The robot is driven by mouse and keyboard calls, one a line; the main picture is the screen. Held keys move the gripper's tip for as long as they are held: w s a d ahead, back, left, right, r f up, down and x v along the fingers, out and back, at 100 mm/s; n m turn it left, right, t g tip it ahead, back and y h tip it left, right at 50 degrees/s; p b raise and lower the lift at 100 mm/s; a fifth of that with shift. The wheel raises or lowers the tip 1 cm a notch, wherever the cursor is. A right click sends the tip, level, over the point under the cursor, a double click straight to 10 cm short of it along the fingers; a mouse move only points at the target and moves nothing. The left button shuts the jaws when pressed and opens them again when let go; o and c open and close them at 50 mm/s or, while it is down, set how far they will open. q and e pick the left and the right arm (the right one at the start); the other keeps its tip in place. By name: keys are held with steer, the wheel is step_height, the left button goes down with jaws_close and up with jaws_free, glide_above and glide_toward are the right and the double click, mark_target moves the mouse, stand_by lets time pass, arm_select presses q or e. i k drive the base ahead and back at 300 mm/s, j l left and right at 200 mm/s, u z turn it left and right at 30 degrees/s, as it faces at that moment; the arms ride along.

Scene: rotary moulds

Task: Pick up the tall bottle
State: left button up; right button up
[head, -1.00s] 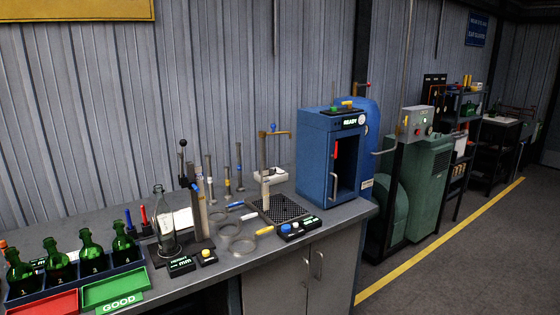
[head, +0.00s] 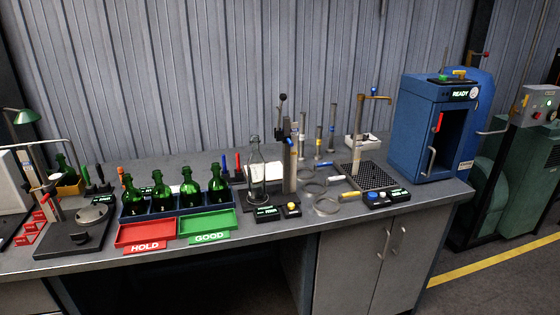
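The tall bottle looks to be the clear glass bottle (head: 256,178) in the head view. It stands upright on the dark base of a height gauge (head: 287,160) near the middle of the bench, just left of the gauge's post. It is taller than the green bottles (head: 160,195), which stand in a row in a dark blue rack (head: 135,210) to its left. Neither of my grippers is in view.
A red HOLD tray (head: 146,233) and a green GOOD tray (head: 208,223) lie along the front edge. Ring gauges (head: 327,207) and a button box (head: 385,198) lie right of the bottle. A blue cabinet (head: 415,130) stands at the bench's right end.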

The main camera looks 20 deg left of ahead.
mark_target(256, 163)
steer(key=i+l+u, duration=0.1)
steer(key=l+u, duration=0.25)
steer(key=l, duration=0.25)
steer(key=l+u, duration=0.35)
steer(key=l, duration=0.25)
steer(key=l+u, duration=0.3)
steer(key=l, duration=0.35)
